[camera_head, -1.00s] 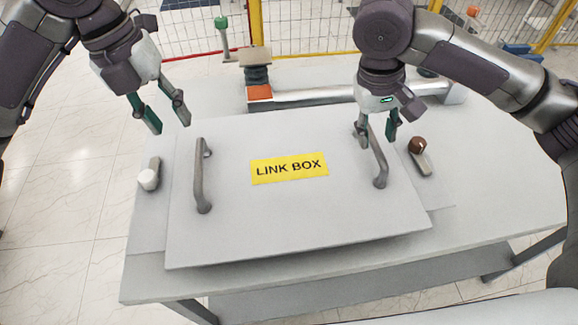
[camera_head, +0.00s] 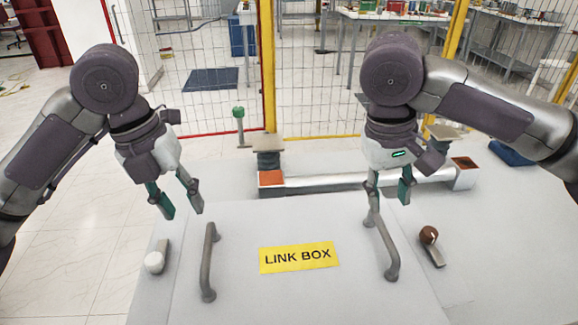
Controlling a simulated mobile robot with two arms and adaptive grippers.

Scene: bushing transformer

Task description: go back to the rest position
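My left gripper (camera_head: 181,207) hangs above the left part of the link box, just up and left of the left handle (camera_head: 209,262). Its fingers are apart and nothing is between them. My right gripper (camera_head: 388,194) is at the top end of the right handle (camera_head: 382,240). Its fingers are apart, and the handle's upper end shows just below one fingertip; I cannot tell if they touch. The link box lid (camera_head: 300,300) is a grey plate with a yellow "LINK BOX" label (camera_head: 298,257).
A silver bar (camera_head: 335,182) with orange-ended blocks runs behind. A wire fence (camera_head: 205,60) stands beyond. The floor at left is clear.

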